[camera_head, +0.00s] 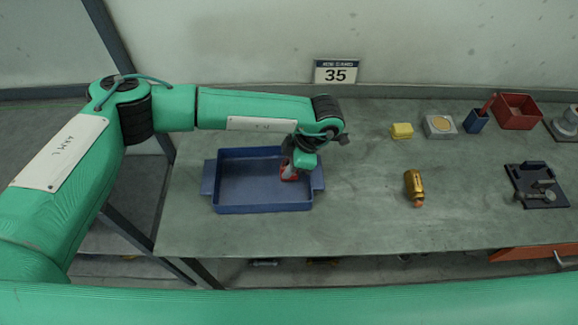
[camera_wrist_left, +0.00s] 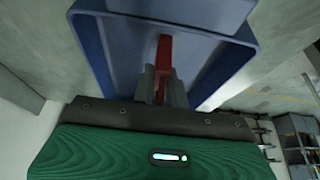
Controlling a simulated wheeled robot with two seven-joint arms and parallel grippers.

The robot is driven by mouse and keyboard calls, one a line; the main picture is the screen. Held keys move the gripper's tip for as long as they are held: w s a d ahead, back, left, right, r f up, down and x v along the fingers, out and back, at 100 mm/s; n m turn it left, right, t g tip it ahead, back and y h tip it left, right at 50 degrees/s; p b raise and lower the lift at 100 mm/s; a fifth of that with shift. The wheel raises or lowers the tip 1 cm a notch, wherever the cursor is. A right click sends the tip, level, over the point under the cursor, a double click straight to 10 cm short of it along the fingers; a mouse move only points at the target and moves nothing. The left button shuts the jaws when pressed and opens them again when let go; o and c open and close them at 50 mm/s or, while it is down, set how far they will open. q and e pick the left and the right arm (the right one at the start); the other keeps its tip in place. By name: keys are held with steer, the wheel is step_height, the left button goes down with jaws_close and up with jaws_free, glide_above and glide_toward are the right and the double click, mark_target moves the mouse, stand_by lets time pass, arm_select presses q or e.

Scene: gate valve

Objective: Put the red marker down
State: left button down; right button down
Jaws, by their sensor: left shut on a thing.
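The red marker (camera_wrist_left: 164,55) is held between the fingers of my left gripper (camera_wrist_left: 162,85) in the left wrist view. In the head view the left gripper (camera_head: 291,172) is over the right part of a blue tray (camera_head: 265,209), with a bit of red showing at its fingertips. The marker points down into the tray area. I cannot tell whether its lower end touches the tray floor. The tray also shows in the left wrist view (camera_wrist_left: 92,50). My right gripper is not in view.
A yellow-orange tool (camera_head: 414,187) lies mid-table. A dark plate with metal parts (camera_head: 537,186) lies far right. The table between tray and tool is clear.

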arm_select(q)
steer(key=shift+f, duration=0.9)
steer(key=c, duration=1.4)
jaws_free()
steer(key=shift+r, duration=0.1)
steer(key=shift+d+r, duration=0.1)
steer(key=shift+r, duration=0.05)
steer(key=b+v, duration=0.4)
steer(key=v, duration=0.7)
steer(key=shift+r+b, duration=0.3)
steer(key=shift+r, duration=0.1)
